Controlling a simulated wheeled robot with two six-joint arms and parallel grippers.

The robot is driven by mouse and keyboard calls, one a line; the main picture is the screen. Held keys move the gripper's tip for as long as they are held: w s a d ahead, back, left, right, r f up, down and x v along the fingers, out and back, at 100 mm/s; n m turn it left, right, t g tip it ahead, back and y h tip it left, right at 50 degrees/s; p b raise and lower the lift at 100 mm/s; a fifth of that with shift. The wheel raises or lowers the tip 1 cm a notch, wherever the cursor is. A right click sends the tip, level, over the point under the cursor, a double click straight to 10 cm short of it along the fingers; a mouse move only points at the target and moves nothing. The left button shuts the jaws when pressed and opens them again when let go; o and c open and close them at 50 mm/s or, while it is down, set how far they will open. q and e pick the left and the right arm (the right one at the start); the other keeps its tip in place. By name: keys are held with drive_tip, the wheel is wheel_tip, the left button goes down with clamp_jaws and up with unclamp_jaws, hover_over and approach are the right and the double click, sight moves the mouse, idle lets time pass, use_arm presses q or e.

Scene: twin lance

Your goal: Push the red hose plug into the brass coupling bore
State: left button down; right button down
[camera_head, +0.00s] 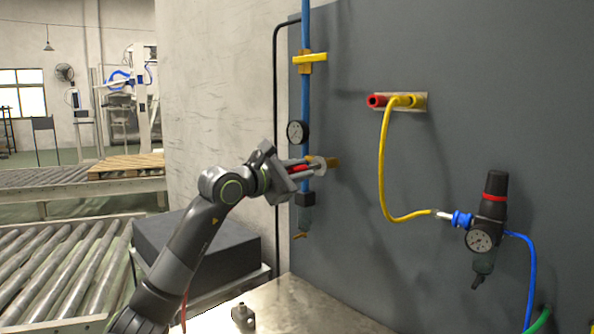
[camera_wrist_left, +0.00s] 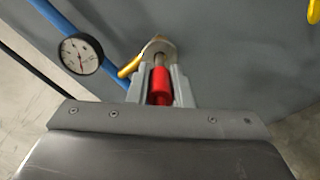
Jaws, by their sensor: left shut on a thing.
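My left gripper (camera_head: 311,167) is shut on the red hose plug (camera_head: 298,168), close to the wall panel. In the left wrist view the red plug (camera_wrist_left: 160,88) lies between the two fingers (camera_wrist_left: 160,85), with its narrower tip pointing at the brass coupling (camera_wrist_left: 158,47). The coupling also shows in the head view (camera_head: 332,162), just beyond the fingertips. The tip appears to be at or just inside the coupling's mouth; I cannot tell how deep. The bore itself is hidden. My right gripper is not in view.
A blue pipe (camera_head: 305,100) with a pressure gauge (camera_head: 297,132) and a yellow-handled valve (camera_head: 310,58) runs beside the coupling. Right of it are a red and yellow socket pair (camera_head: 400,101), a yellow hose (camera_head: 382,165) and a black regulator (camera_head: 494,200). A metal table (camera_head: 290,306) lies below.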

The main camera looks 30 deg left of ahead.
sight(305, 168)
use_arm(q)
drive_tip(key=shift+p+x, duration=0.65)
drive_tip(key=shift+x, duration=1.05)
drive_tip(key=shift+s, duration=0.15)
drive_tip(key=shift+b+v, duration=1)
drive_tip(key=shift+v, duration=0.7)
drive_tip(key=shift+b, duration=0.3)
idle(0.4)
drive_tip(key=shift+w, duration=0.2)
drive_tip(key=shift+w+d+p, duration=0.15)
drive_tip(key=shift+w+p, duration=0.15)
drive_tip(key=shift+p+x, duration=0.5)
drive_tip(key=shift+x, duration=0.75)
